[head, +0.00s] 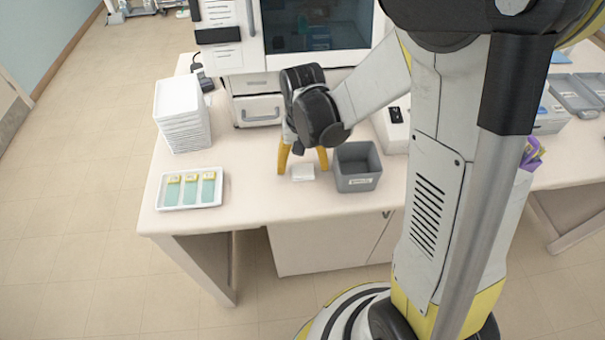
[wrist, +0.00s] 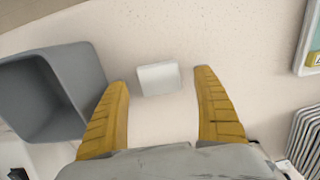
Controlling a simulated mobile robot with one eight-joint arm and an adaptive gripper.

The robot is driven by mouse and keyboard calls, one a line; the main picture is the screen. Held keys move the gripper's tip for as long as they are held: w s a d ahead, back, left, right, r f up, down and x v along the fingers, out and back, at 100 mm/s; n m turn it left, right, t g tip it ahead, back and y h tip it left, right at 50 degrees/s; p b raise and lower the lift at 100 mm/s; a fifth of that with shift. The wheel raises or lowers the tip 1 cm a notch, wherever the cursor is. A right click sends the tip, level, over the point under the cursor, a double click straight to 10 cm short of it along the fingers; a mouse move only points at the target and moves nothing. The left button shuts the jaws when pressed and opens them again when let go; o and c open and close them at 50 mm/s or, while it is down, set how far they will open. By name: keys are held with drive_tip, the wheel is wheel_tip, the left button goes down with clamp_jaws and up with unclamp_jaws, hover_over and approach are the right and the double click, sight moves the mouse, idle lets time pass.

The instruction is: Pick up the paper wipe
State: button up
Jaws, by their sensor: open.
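The paper wipe is a small white square (head: 303,172) lying flat on the pale table, just left of a grey bin in the head view. In the wrist view the wipe (wrist: 158,78) lies between and a little beyond my fingertips, closer to the left finger in the picture. My gripper (head: 303,163) has yellow fingers spread apart and points down over the table. In the wrist view my gripper (wrist: 161,78) is open and empty, with both fingers apart from the wipe.
The grey bin (head: 357,181) stands close beside the wipe; it also shows in the wrist view (wrist: 75,70). A white tray (head: 164,203) of slides lies at the table's front left. A white stack (head: 181,115) stands behind it. A cabinet-like machine (head: 257,108) is at the back.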

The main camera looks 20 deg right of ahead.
sight(303, 170)
drive_tip(key=shift+f, duration=0.9)
drive_tip(key=c, duration=0.8)
wheel_tip(303, 170, up, 10)
drive_tip(key=p, duration=0.3)
